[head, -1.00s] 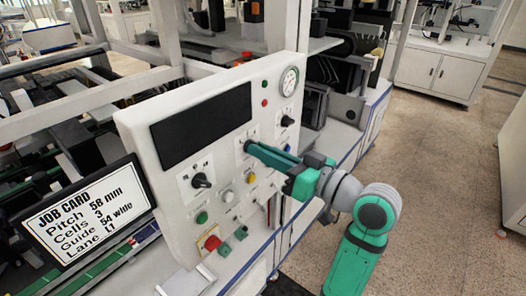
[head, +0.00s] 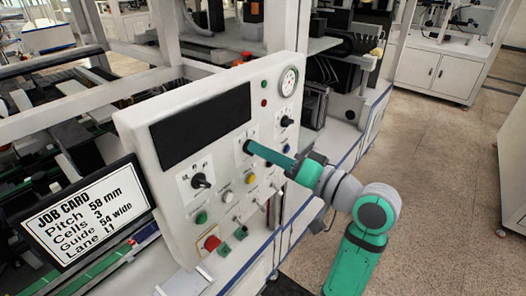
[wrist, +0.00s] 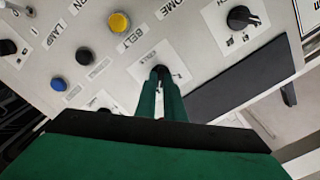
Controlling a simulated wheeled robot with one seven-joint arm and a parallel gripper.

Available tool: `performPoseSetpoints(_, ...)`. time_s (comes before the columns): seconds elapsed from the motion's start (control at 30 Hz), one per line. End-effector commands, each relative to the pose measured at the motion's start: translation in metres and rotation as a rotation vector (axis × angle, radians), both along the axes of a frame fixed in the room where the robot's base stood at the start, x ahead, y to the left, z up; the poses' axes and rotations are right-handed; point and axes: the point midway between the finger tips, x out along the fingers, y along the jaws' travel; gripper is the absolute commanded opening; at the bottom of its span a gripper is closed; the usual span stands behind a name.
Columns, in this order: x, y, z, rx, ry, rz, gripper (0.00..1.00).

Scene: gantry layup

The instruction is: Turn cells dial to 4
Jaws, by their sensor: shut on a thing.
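The cells dial (wrist: 160,71) is a dark knob on a white label plate in the wrist view. The label reads CELLS above it, and most of the knob is hidden between the fingers. My gripper (wrist: 160,80) is shut on this dial, one green finger on each side. In the head view my gripper (head: 249,147) reaches in from the right to the middle dial of the light control panel (head: 137,128). The dial's pointer and setting cannot be read. The job card (head: 84,212) at the left reads Pitch 58 mm, Cells 3, Guide 54 wide, Lane L1.
Another black dial (head: 200,181) sits left of my gripper and one (head: 287,121) to the right. A yellow button (head: 251,179), a red button (head: 211,243) and several others lie below. A dark screen (head: 203,125) and a gauge (head: 289,80) are above.

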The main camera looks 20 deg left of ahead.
Motion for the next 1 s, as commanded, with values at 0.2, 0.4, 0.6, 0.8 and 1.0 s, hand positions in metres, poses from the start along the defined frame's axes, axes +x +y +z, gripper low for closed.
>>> performPoseSetpoints(0.2, 0.0, 0.0, -0.001, 0.001, 0.005, -0.001, 0.0)
performPoseSetpoints(0.4, 0.0, -0.001, 0.0, 0.001, 0.004, -0.001, 0.23)
performPoseSetpoints(0.6, 0.0, 0.0, 0.0, 0.001, 0.003, 0.0, 0.27)
performPoseSetpoints(0.8, -0.001, -0.005, 0.0, 0.001, 0.003, -0.001, 0.27)
performPoseSetpoints(1.0, -0.01, -0.031, 0.0, 0.001, 0.002, -0.006, 0.27)
